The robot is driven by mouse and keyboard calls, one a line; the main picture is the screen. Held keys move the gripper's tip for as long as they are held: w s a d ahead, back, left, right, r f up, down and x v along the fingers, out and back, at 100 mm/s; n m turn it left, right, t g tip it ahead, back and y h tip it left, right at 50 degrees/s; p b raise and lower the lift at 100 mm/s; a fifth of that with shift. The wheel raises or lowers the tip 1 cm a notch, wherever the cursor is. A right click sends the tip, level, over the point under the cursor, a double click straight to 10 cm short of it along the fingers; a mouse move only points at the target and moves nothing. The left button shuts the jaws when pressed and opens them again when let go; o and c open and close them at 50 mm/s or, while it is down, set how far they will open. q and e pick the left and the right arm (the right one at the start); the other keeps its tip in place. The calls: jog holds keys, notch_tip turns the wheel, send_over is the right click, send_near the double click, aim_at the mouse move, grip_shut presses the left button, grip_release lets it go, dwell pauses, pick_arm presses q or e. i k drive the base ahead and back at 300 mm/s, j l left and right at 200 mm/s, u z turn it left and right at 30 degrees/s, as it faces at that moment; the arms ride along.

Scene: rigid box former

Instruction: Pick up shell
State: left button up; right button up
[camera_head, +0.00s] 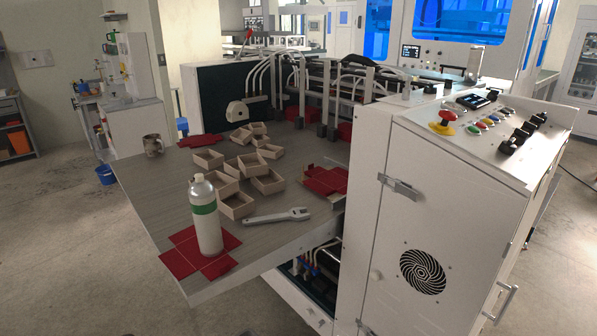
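Several small open brown box shells (236,205) lie in a loose group on the grey table (150,195). Some overlap or lean against others, such as the shell at the right of the group (268,182). Red cross-shaped flat sheets lie at the table's front corner (180,263) and at its right side (324,180). Another red sheet (201,141) lies at the back. Neither of my grippers is in view.
A white spray can with a green band (205,215) stands on the front red sheet. A wrench (277,216) lies right of it. A metal mug (153,145) stands at the left edge. A white machine cabinet (440,220) with a red button (447,117) bounds the right.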

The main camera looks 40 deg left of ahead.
aim_at(218, 185)
jog(key=u, duration=0.45)
jog(key=j+u, duration=0.1)
jog(key=u, duration=0.35)
jog(key=j+u, duration=0.1)
jog(key=u, duration=0.85)
jog(key=l+u, duration=0.15)
jog(key=l, duration=0.1)
